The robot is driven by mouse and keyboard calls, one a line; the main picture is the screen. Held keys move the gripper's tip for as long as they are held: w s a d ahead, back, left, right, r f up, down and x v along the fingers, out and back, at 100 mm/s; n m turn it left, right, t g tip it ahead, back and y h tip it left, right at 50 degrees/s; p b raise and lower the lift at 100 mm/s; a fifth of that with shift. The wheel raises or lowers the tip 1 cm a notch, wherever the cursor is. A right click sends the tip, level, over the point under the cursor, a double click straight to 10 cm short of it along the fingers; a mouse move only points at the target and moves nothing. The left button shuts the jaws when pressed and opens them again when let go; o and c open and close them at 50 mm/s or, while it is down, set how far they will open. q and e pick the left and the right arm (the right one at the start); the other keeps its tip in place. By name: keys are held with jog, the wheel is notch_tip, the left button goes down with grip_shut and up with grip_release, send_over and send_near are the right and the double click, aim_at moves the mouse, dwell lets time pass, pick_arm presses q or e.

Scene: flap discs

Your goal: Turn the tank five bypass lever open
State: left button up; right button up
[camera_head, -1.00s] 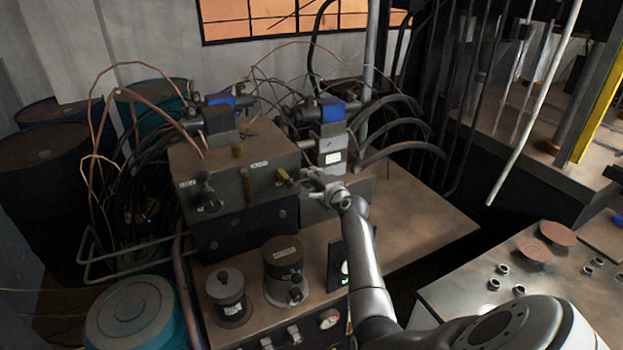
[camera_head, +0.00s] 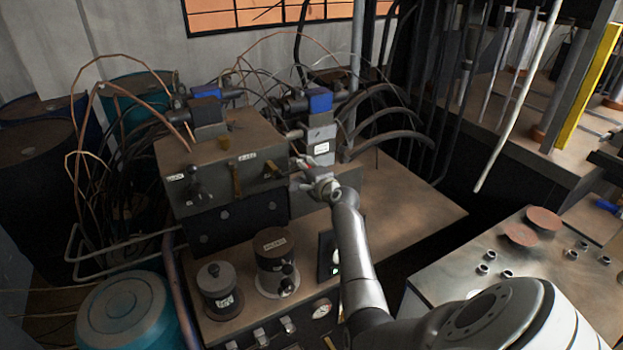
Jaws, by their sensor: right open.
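A grey valve box (camera_head: 215,200) stands on the bench, with labels too blurred to read. A brass lever (camera_head: 236,181) hangs upright on its front under the right-hand label. A second brass handle (camera_head: 275,168) sits near the box's right edge. I cannot tell from the labels which is the tank five bypass lever. My right gripper (camera_head: 303,170) is open, just right of the second handle and very close to it. I cannot tell whether they touch. My left gripper is not in view.
A dark knob (camera_head: 197,190) is at the box's left front. Two dark cylinders, left (camera_head: 222,288) and right (camera_head: 275,258), stand on the bench in front. Black hoses (camera_head: 385,112) curve behind my right gripper. The bench top (camera_head: 405,205) at right is clear.

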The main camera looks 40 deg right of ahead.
jog(key=v, duration=1.1)
jog(key=shift+s, duration=0.2)
jog(key=shift+a, duration=0.1)
